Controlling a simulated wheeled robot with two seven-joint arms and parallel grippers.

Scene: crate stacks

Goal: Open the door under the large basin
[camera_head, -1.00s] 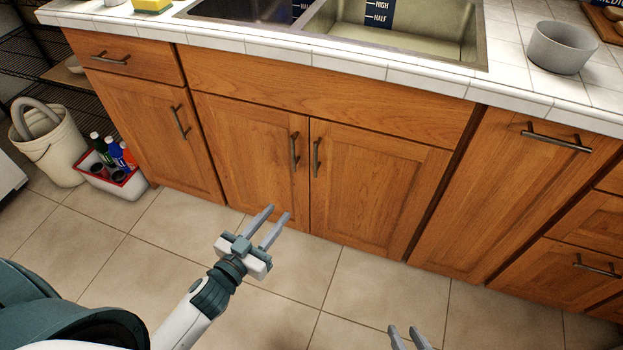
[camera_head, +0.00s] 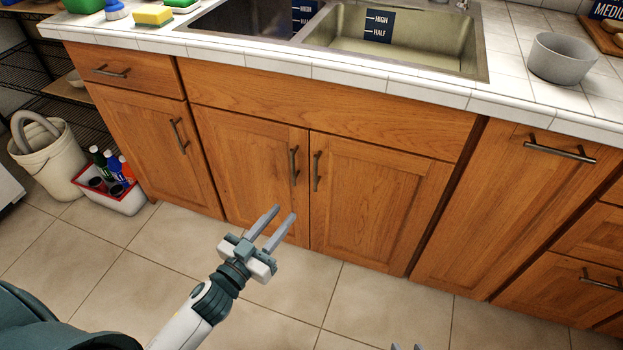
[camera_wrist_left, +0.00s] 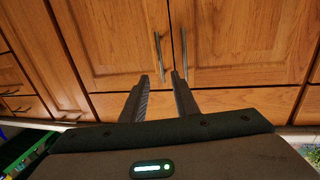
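The large basin (camera_head: 440,58) is the right one of the two sinks. Two closed wooden doors stand below the sinks. The right door (camera_head: 375,195) lies under the large basin, with an upright bar handle (camera_head: 317,171) at its left edge. The left door (camera_head: 240,165) has its own handle (camera_head: 294,165). My left gripper (camera_head: 280,220) is open and empty in front of the doors, below the handles. In the upside-down left wrist view, the right door's handle (camera_wrist_left: 159,55) appears beyond the gap between the fingers (camera_wrist_left: 160,82), apart from them. Only the fingertips of my right gripper (camera_head: 406,347) show, spread apart.
A tiled counter (camera_head: 300,62) runs above the doors and holds a grey bowl (camera_head: 562,60). A bucket (camera_head: 50,165) and a red-rimmed bin (camera_head: 125,200) with bottles stand on the floor at left. The tiled floor before the doors is clear.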

